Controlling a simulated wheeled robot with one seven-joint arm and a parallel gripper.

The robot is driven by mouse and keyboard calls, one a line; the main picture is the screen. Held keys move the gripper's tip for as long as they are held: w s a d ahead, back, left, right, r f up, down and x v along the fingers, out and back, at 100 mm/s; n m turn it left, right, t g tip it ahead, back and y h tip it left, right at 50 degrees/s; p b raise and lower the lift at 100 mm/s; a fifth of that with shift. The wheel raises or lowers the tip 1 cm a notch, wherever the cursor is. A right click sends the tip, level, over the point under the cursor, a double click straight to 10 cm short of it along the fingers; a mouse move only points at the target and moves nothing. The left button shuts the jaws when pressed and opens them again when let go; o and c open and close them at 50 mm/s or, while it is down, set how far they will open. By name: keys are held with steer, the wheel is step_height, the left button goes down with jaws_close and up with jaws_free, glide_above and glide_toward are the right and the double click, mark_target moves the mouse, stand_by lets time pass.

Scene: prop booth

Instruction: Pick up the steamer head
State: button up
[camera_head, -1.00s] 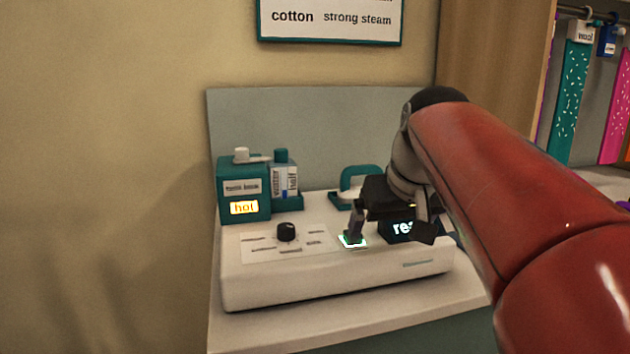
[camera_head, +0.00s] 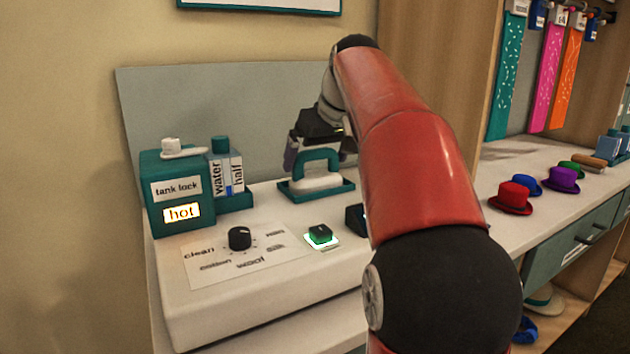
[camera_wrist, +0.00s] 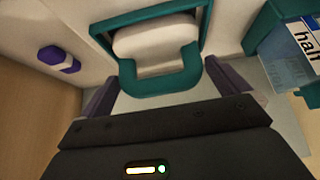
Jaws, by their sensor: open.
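The steamer head (camera_head: 317,182) is a white rounded body with a teal loop handle, resting in a shallow teal tray (camera_head: 341,188) at the back of the white machine. My gripper (camera_head: 320,152) is open just behind and above the handle in the head view. In the wrist view my gripper's (camera_wrist: 164,80) two dark purple fingers are spread on either side of the teal handle of the steamer head (camera_wrist: 165,80), which appears between them. No grip on the handle shows. My arm hides part of the machine's right side.
Left of the tray stand a teal tank lock box (camera_head: 178,211) lit "hot" and a water bottle (camera_head: 227,172) marked "half". In front are a black dial (camera_head: 240,238) and a lit green button (camera_head: 320,234). Small coloured hats, including a red one (camera_head: 512,198), sit on the right counter.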

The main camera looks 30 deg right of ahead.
steer(key=shift+x, duration=0.85)
steer(key=shift+c, duration=0.4)
steer(key=c, duration=0.7)
steer(key=shift+r, duration=0.1)
steer(key=shift+c, duration=1.2)
steer(key=shift+r, duration=0.1)
